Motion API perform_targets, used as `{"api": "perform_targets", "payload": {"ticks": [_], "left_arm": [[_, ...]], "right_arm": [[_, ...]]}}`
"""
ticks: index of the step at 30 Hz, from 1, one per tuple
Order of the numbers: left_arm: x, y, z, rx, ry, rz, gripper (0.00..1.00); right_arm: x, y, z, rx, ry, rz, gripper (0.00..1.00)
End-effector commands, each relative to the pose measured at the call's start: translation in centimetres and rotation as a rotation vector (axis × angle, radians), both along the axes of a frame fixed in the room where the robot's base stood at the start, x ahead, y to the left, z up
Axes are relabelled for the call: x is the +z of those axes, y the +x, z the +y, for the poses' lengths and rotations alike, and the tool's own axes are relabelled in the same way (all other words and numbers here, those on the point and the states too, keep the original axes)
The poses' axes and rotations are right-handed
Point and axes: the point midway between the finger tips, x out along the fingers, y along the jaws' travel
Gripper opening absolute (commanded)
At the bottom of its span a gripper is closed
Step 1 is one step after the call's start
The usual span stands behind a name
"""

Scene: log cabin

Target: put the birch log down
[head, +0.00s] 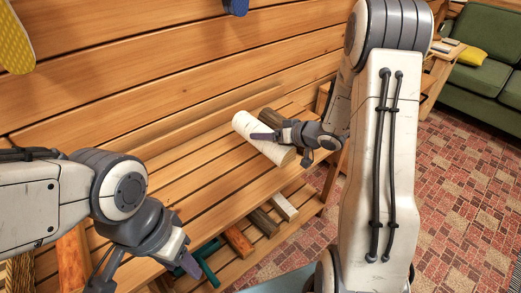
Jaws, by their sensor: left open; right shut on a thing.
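The birch log (249,125) is a white cylinder with a tan cut end, in the middle of the head view. It lies at or just above the slatted wooden bench (190,178); I cannot tell whether it touches the slats. My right gripper (281,146) reaches in from the right and is shut on the log, with one finger across its top. A brown log (271,117) lies right behind the birch log, partly hidden by it and the gripper. My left gripper (188,264) is open and empty, low at the bench's front edge.
A lower shelf holds an orange-brown piece (239,241), a dark log (263,223), a pale block (285,207) and a green object (205,260). A plank wall (150,80) stands behind the bench. The bench top left of the birch log is clear. A green sofa (485,75) stands at far right.

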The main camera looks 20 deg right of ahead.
Motion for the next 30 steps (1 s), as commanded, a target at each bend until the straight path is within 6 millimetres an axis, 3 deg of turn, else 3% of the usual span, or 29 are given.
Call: {"api": "perform_targets", "payload": {"ticks": [6, 11, 17, 28, 29, 30], "left_arm": [[-1.1, 0.0, 0.0, 0.0, 0.0, 0.0, 0.5], [-1.8, 0.0, 0.0, 0.0, 0.0, 0.0, 0.5], [-3.6, 0.0, 0.0, 0.0, 0.0, 0.0, 0.5], [-3.5, 0.0, 0.0, 0.0, 0.0, 0.0, 0.5], [-3.5, 0.0, 0.0, 0.0, 0.0, 0.0, 0.5], [-3.5, 0.0, 0.0, 0.0, 0.0, 0.0, 0.5]], "right_arm": [[-1.4, 2.2, 1.4, 0.001, 0.001, -0.003, 0.0], [-2.4, 2.3, 1.4, 0.0, 0.001, -0.002, 0.0], [-5.4, 2.3, 1.4, 0.0, 0.003, -0.002, 0.0], [-5.6, 2.3, 1.4, 0.0, 0.002, -0.003, 0.0], [-5.8, 2.2, 1.4, 0.0, 0.001, 0.0, 0.84], [-5.7, 2.2, 1.4, 0.0, 0.001, 0.0, 1.0]]}}
